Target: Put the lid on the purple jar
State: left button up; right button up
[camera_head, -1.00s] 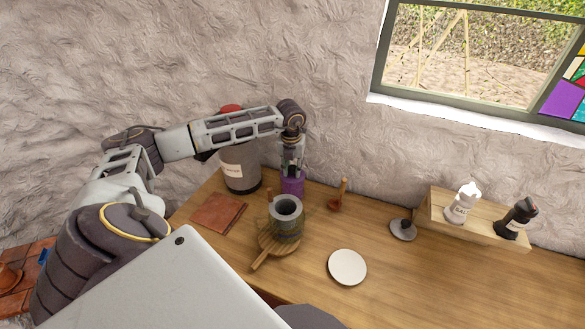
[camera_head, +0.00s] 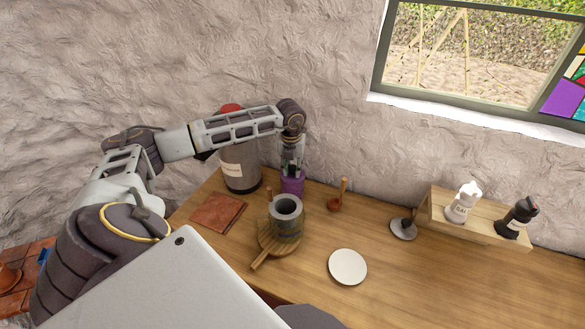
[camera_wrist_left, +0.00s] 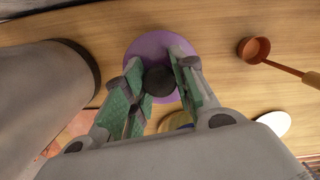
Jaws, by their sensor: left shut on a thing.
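The purple jar (camera_head: 292,186) stands upright at the back of the wooden counter, near the wall. My left gripper (camera_head: 292,170) points down right above it, its fingers at the jar's top. In the left wrist view my left gripper (camera_wrist_left: 158,92) is shut on the dark round knob (camera_wrist_left: 159,82) of the lid. Around and beneath the knob shows a purple disc (camera_wrist_left: 147,48); I cannot tell how much of it is lid and how much jar. Whether the lid touches the jar's rim is hidden by the fingers. My right gripper is not in view.
A large grey canister (camera_head: 240,168) stands close left of the jar. A grey stone mortar (camera_head: 287,222) on a round wooden board (camera_head: 263,255) is in front. A copper scoop (camera_head: 335,205) lies to the right. A white plate (camera_head: 347,267) lies nearer, with bare counter around it.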

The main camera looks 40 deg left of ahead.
pick_arm(q)
jog(key=o, duration=1.1)
jog(key=o, duration=0.5)
jog(key=shift+r+p, duration=1.8)
jog(key=shift+r, duration=1.7)
jog(key=shift+s, duration=0.1)
